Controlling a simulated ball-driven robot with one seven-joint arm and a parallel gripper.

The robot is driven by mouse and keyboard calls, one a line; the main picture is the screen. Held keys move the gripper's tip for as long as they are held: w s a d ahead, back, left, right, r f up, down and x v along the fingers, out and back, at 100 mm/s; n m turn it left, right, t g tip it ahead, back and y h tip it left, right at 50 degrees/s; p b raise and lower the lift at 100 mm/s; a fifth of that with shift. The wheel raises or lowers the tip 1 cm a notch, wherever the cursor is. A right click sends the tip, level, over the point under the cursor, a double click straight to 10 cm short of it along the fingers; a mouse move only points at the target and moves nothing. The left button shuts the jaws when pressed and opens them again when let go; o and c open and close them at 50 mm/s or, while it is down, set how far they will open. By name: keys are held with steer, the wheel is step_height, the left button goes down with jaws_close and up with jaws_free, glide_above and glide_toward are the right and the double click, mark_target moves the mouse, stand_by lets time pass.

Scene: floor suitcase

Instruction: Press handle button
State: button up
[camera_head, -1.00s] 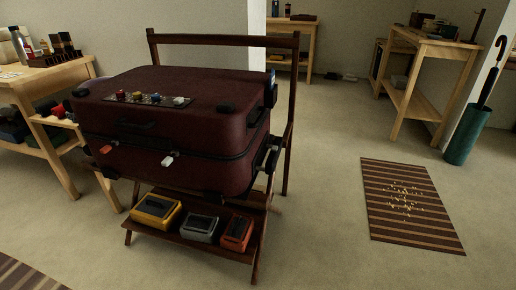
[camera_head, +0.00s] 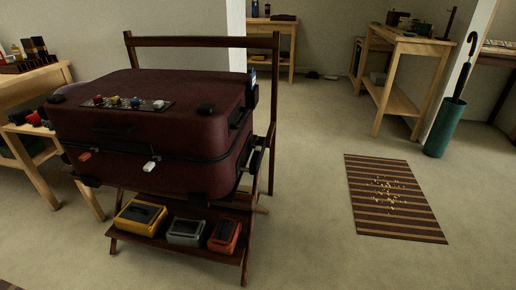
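A dark red suitcase (camera_head: 200,130) lies flat and shut on a dark wooden folding rack (camera_head: 205,42). A panel (camera_head: 127,104) with several small coloured knobs or buttons sits on its top. A dark handle (camera_head: 115,131) is on its near side. An orange latch (camera_head: 85,156) and a white latch (camera_head: 150,166) are along the seam. Dark fittings with a pale part (camera_head: 256,160) stick out on the right side; I cannot tell which part is the handle button. My gripper is not in view.
Yellow (camera_head: 140,215), grey (camera_head: 187,231) and orange (camera_head: 224,235) boxes stand on the rack's lower shelf. A striped mat (camera_head: 360,200) lies at right. A green umbrella stand (camera_head: 436,138) and wooden tables (camera_head: 400,40) are behind.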

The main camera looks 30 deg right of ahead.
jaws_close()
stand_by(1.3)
